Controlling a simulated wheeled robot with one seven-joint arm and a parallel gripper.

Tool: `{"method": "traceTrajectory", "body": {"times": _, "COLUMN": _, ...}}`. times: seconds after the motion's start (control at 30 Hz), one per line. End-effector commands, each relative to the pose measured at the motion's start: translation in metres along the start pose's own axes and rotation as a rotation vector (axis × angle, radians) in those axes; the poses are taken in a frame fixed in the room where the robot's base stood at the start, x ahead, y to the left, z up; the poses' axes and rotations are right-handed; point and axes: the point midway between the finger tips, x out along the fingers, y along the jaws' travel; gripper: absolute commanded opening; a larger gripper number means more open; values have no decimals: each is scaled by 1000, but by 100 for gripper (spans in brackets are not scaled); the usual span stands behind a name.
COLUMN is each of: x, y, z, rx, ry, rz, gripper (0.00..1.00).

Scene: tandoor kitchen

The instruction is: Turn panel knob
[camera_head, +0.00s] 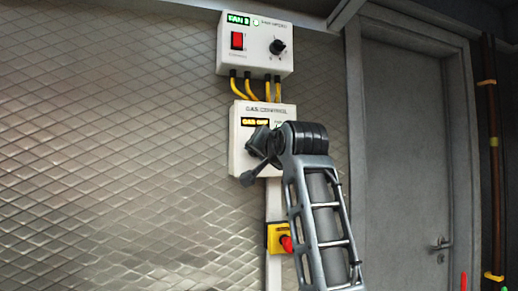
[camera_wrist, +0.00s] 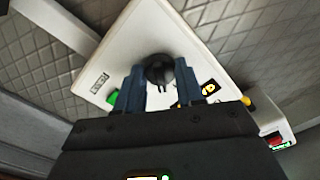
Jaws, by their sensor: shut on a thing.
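The white gas control panel (camera_head: 238,159) is on the tiled wall, with a lit yellow display (camera_head: 255,122) that seems to read "GAS OFF". My gripper (camera_head: 258,148) is at the panel's front and covers much of its lower face, so the knob is hidden in the head view. In the wrist view, the round black knob (camera_wrist: 160,69) on the white panel (camera_wrist: 138,36) is between the two fingers of my gripper (camera_wrist: 158,82), which are shut on it. A green button (camera_wrist: 113,97) is beside the left finger.
Yellow cables (camera_head: 254,90) join the boxes. Below is a yellow box (camera_head: 274,238) with a red handle (camera_head: 287,244). A grey door (camera_head: 405,150) is at right.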

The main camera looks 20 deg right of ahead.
Motion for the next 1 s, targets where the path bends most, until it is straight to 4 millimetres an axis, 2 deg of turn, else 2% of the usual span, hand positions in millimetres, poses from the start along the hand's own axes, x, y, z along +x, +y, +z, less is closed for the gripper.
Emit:
{"method": "traceTrajectory", "body": {"times": 0.6, "x": 0, "y": 0, "z": -1, "rx": 583, "ry": 1, "rz": -1, "gripper": 7}}
{"method": "traceTrajectory", "body": {"times": 1.0, "x": 0, "y": 1, "z": -1, "rx": 869, "ry": 2, "rz": 1, "gripper": 7}}
